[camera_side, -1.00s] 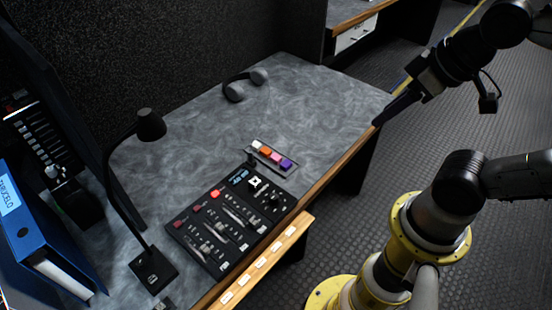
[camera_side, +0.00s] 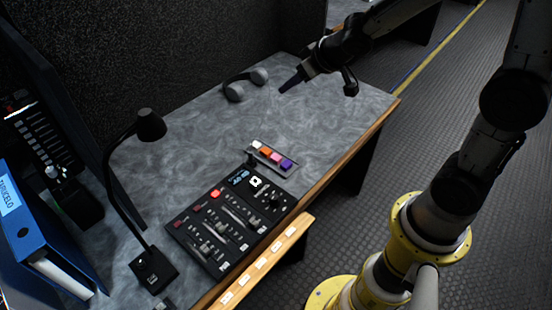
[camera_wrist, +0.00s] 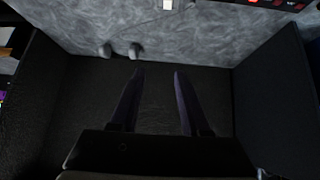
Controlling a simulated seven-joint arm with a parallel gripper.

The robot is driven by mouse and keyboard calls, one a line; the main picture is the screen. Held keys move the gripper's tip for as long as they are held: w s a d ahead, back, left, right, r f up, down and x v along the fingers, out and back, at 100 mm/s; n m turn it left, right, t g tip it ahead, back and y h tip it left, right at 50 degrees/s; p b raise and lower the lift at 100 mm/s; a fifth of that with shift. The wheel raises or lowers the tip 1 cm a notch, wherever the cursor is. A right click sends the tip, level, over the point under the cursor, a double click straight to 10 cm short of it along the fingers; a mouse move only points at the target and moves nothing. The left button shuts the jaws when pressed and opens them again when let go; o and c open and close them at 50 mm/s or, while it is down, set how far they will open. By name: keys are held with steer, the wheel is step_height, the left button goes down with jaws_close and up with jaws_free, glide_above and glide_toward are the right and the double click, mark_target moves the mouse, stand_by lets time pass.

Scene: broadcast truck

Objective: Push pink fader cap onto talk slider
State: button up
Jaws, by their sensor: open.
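The pink fader cap (camera_side: 276,158) sits in a small tray (camera_side: 262,164) in the side view, between an orange cap (camera_side: 266,152) and a purple cap (camera_side: 287,163); a white cap (camera_side: 257,146) is at the other end. The mixer panel (camera_side: 209,251) with several sliders lies just in front of the tray. I cannot tell which slider is the talk one. My gripper (camera_side: 284,89) is open and empty, above the far part of the desk, up and right of the tray. The wrist view shows its two fingers (camera_wrist: 155,75) apart with nothing between them.
Headphones (camera_side: 244,84) lie at the back of the desk, left of my gripper. A black desk lamp (camera_side: 150,125) arches beside the panel at the left. A blue binder (camera_side: 35,232) stands at the far left. The desk surface (camera_side: 215,130) behind the tray is clear.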

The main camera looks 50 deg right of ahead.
step_height(320, 180, down, 8)
steer(key=w+g, duration=0.1)
steer(key=w, duration=0.1)
steer(key=g, duration=0.3)
glide_toward(276, 157)
steer(key=shift+n+y, duration=0.3)
steer(key=shift+y, duration=0.1)
steer(key=shift+d+x, duration=0.15)
steer(key=shift+x, duration=1.95)
steer(key=shift+d+x, duration=0.2)
steer(key=shift+x, duration=1.95)
steer(key=shift+s, duration=0.1)
jaws_close()
